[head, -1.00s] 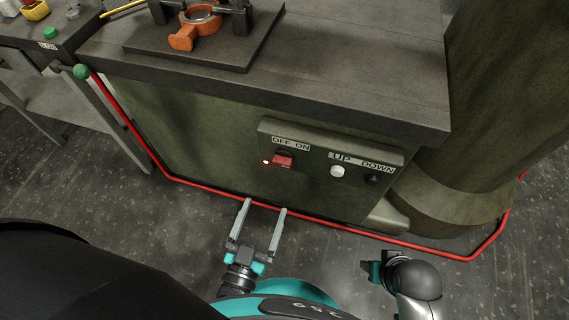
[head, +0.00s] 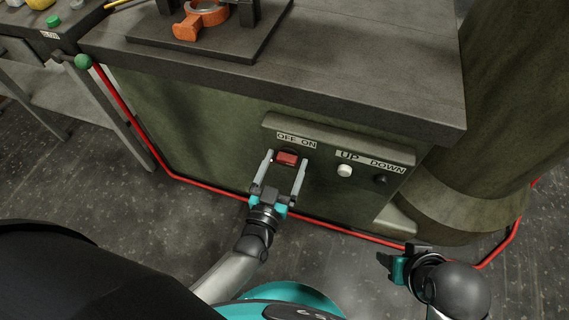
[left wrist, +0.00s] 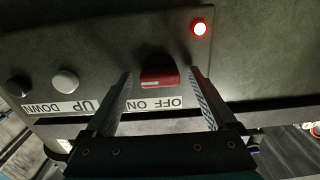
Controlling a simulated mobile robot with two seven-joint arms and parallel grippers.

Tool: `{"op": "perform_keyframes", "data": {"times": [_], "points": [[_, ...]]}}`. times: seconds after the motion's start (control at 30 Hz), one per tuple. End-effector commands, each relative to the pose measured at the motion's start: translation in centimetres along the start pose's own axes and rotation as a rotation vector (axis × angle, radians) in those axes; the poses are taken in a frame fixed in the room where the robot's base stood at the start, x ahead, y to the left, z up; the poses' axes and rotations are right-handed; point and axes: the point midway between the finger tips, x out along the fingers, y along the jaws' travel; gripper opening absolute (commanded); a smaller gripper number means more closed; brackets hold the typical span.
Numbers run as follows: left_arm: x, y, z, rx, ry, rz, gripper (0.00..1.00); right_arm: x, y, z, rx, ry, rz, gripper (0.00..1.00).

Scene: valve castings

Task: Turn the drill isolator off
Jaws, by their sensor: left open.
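The drill isolator is a red switch knob (head: 287,158) under the OFF ON label (head: 296,141) on the green panel. My left gripper (head: 285,160) is open, with one finger on each side of the knob. In the left wrist view the knob (left wrist: 160,78) sits between the fingertips, with gaps visible on both sides. A pale mark shows on its ON side.
A white UP button (head: 345,171) and a black DOWN button (head: 380,180) sit right of the knob. A red rail (head: 345,230) runs low around the base. The dark tabletop (head: 350,75) overhangs the panel. An orange casting (head: 187,27) is clamped on top.

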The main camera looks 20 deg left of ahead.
Motion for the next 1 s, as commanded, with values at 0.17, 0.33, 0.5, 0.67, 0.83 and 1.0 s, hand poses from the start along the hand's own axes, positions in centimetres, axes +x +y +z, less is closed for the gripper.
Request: {"op": "perform_keyframes", "data": {"times": [0.17, 0.33, 0.5, 0.67, 0.83, 1.0], "points": [[-0.02, 0.01, -0.01, 0.000, 0.000, 0.000, 0.83, 0.00, 0.01, 0.01, 0.000, 0.000, 0.000, 0.50], [-0.04, 0.01, 0.00, 0.000, 0.000, 0.000, 0.64, 0.00, 0.02, 0.01, 0.000, 0.000, 0.001, 0.50], [-0.05, 0.01, 0.01, 0.000, 0.000, 0.000, 0.45, 0.01, 0.03, 0.01, 0.000, 0.000, 0.001, 0.50], [-0.06, 0.01, 0.01, 0.000, 0.000, 0.000, 0.27, 0.02, 0.03, 0.01, 0.000, 0.000, 0.001, 0.50], [-0.07, 0.01, 0.02, 0.001, 0.000, 0.000, 0.08, 0.02, 0.02, 0.02, 0.000, 0.000, 0.000, 0.50], [-0.07, 0.01, 0.02, -0.003, 0.000, 0.001, 0.04, 0.01, 0.01, 0.02, 0.000, -0.001, 0.000, 0.50]]}}
